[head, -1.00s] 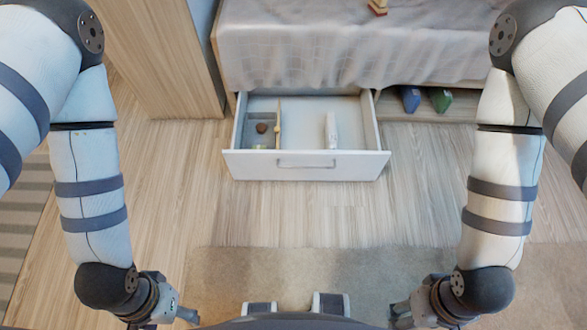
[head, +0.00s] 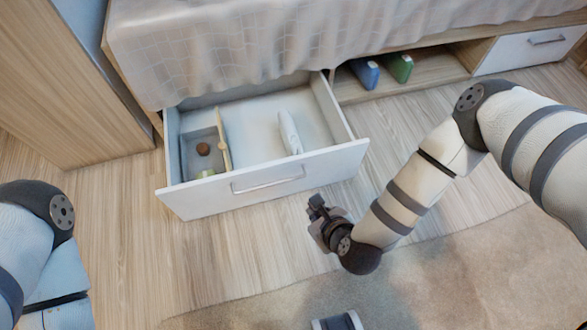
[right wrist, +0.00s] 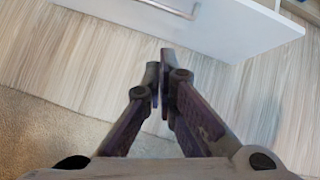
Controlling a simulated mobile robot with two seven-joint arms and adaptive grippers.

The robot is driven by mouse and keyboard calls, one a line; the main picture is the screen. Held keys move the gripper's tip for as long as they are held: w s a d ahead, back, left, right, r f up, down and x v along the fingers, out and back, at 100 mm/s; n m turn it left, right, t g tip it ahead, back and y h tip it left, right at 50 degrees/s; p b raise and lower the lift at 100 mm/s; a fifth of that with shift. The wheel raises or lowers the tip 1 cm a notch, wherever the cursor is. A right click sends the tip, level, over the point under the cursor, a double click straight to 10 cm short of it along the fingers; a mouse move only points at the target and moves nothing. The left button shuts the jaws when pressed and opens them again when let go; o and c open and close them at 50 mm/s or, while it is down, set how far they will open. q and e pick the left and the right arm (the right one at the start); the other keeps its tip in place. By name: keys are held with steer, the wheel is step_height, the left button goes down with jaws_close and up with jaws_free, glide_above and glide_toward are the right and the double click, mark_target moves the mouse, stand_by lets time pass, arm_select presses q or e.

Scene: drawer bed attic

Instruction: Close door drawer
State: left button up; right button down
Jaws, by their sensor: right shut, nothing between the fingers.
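A white drawer (head: 310,172) under the bed is pulled open, with a metal bar handle (head: 269,182) on its front. Inside are a divider, a small brown item, a green item and a white item. In the right wrist view the drawer front (right wrist: 230,25) and part of its handle (right wrist: 170,8) show at the top. My right gripper (head: 316,207) is just in front of the drawer front, apart from it, below and right of the handle. Its fingers (right wrist: 160,65) are shut and empty. Only part of my left arm shows at the left edge; its gripper is out of view.
The bed (head: 270,45) with a pale cover stands above the drawer. A blue book (head: 365,73) and a green book (head: 399,67) are on an open shelf to the right. A tall wooden cabinet (head: 60,90) stands left. Wood floor and a beige rug (head: 460,260) lie in front.

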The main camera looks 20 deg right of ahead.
steer(key=w+d+f+m+t+h, duration=0.1)
steer(key=w+d+m, duration=0.1)
steer(key=w+m, duration=0.25)
arm_select(q)
steer(key=shift+g, duration=0.5)
steer(key=f+b, duration=0.1)
steer(key=s+f+b, duration=0.1)
steer(key=f+b, duration=0.3)
steer(key=shift+s+d+f, duration=0.1)
steer(key=shift+s+f, duration=0.05)
steer(key=shift+s, duration=0.1)
arm_select(e)
glide_toward(298, 165)
steer(key=shift+n, duration=0.25)
steer(key=x, duration=0.4)
steer(key=shift+w+f, duration=0.2)
steer(key=shift+f, duration=0.05)
